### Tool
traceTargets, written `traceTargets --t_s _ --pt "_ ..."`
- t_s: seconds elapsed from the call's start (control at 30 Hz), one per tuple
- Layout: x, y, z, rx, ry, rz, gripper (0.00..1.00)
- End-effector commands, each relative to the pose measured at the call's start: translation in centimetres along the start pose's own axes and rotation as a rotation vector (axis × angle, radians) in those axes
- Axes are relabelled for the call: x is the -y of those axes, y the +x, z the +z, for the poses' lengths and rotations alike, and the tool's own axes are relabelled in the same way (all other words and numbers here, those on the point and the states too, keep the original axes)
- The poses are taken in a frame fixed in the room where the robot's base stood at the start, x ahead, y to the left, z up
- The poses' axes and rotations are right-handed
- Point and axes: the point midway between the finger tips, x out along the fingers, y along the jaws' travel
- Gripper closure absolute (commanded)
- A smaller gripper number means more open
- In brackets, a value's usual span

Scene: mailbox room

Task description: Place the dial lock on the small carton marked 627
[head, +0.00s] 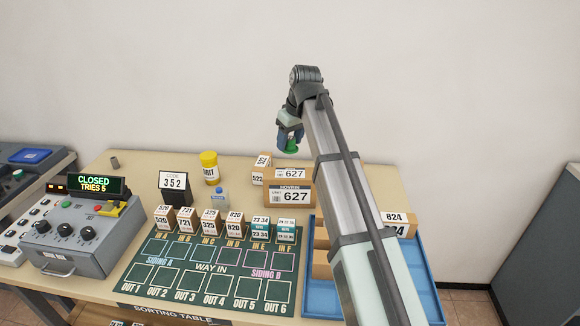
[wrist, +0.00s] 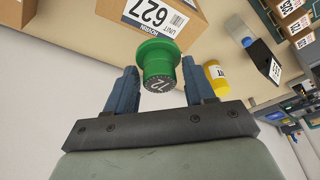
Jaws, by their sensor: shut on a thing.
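A green round piece with a dark, tick-marked face reading 72 (wrist: 159,68), which looks like the dial lock, is held between the blue fingers of my gripper (wrist: 156,88). In the head view, my gripper (head: 289,141) holds the green piece (head: 291,148) in the air, above and behind the cartons in the picture. A brown carton marked 627 (head: 287,203) stands at the table's back middle.
Small numbered boxes (head: 210,231) stand in a row on the green sorting mat (head: 190,292). A yellow bottle (head: 210,170) and a black 352 stand (head: 172,197) are left of the cartons. A blue tray (head: 428,285) is at right. A grey dial console (head: 75,240) reads CLOSED.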

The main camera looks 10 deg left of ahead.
Motion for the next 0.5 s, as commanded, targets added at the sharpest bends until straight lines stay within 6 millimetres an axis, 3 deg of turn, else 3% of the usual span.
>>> traceTargets --t_s 0.07,0.1,0.5 --pt "0.1 1.4 0.6 0.003 0.001 -0.001 0.79" --pt "0.1 2.0 0.8 0.002 0.001 -0.001 1.0" --pt "0.1 5.7 1.9 0.002 0.002 0.0 1.0"
